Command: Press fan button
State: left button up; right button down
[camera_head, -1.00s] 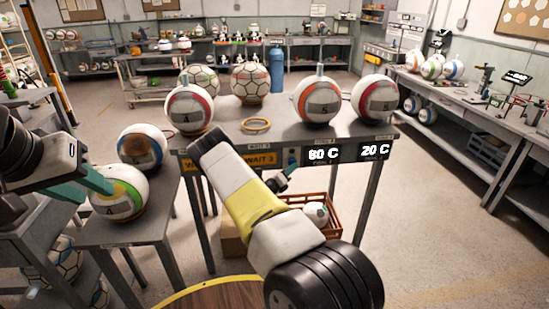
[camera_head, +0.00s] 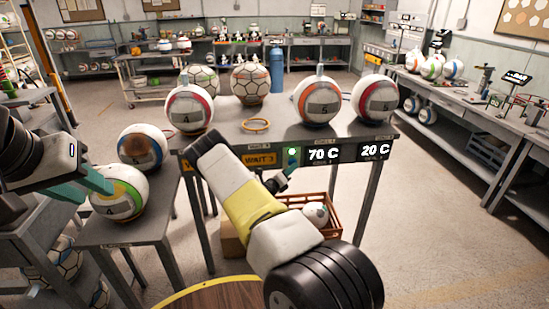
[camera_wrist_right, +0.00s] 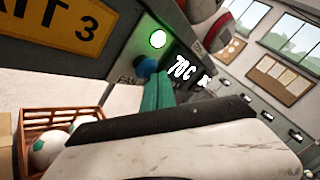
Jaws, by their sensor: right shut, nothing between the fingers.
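The blue fan button (camera_wrist_right: 146,67) sits on the table's front panel above a partly hidden "FAN" label in the right wrist view. A green light (camera_wrist_right: 157,39) glows just above it and also shows in the head view (camera_head: 291,151). My right gripper (camera_wrist_right: 153,88) is shut and empty, its teal tip right against the button as far as I can see. In the head view the right gripper (camera_head: 280,180) is at the panel beside the display (camera_head: 322,153), which reads 70 C. My left gripper (camera_head: 97,181) is at the far left, beside the green-and-yellow ball; its jaw opening is unclear.
Several balls stand on the table (camera_head: 240,140), with a yellow ring (camera_head: 256,125). A second display (camera_head: 375,150) reads 20 C. Below is a reddish crate (camera_head: 335,218) with a ball. A side table (camera_head: 125,232) holds two balls. Floor at the right is clear.

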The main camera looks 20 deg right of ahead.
jog(key=shift+s, duration=0.1)
jog(key=shift+s+a, duration=0.25)
jog(key=shift+s, duration=0.7)
jog(key=shift+s+a, duration=0.2)
jog(key=shift+s, duration=0.75)
jog(key=shift+s+a, duration=0.25)
jog(key=shift+s, duration=0.7)
